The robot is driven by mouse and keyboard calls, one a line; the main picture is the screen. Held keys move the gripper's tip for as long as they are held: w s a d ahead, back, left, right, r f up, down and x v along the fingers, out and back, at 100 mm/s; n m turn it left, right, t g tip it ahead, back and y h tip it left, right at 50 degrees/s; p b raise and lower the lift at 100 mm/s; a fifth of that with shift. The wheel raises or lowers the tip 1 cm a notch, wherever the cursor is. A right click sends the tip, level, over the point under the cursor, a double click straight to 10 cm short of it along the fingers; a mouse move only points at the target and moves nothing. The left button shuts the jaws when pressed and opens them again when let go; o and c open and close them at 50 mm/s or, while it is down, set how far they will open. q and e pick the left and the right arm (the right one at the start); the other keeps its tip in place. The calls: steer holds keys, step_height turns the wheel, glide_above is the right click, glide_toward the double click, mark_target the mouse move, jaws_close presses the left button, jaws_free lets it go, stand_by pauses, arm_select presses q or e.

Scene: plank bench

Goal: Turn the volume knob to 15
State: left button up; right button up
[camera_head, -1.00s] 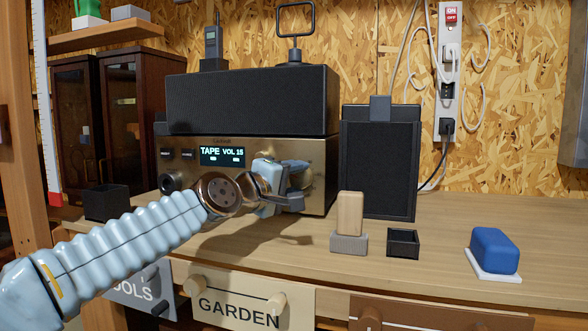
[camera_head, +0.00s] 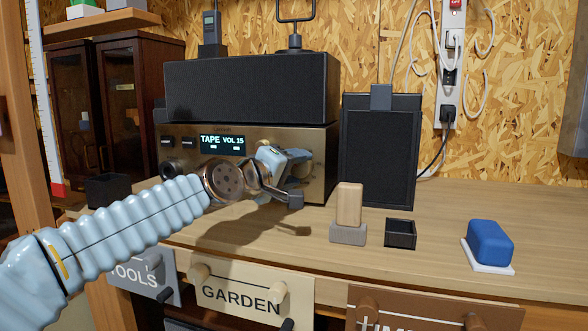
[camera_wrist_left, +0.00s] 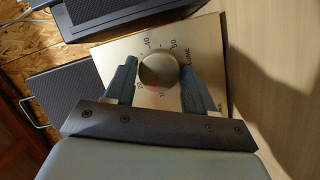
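The gold-faced stereo (camera_head: 320,165) stands on the bench, and its display (camera_head: 222,143) reads TAPE VOL 15. Its round metallic volume knob (camera_wrist_left: 158,70) shows in the left wrist view, with a dial scale around it and a red mark at its lower edge. My left gripper (camera_head: 285,172) is in front of the right part of the stereo's face and hides the knob in the head view. In the left wrist view its fingers (camera_wrist_left: 159,80) stand on either side of the knob, open, with narrow gaps. My right gripper is not in view.
A black speaker box (camera_head: 250,90) sits on the stereo, and a dark panel (camera_head: 378,150) stands to its right. A wooden block on a grey base (camera_head: 348,233), a small black tray (camera_head: 400,234) and a blue block (camera_head: 490,243) are on the bench. Bench room between them is clear.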

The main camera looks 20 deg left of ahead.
arm_select(q)
steer(key=o, duration=0.3)
steer(key=shift+s+a+b, duration=0.15)
steer(key=shift+s+b, duration=0.15)
steer(key=shift+s, duration=0.1)
steer(key=b+v, duration=0.3)
steer(key=v, duration=1)
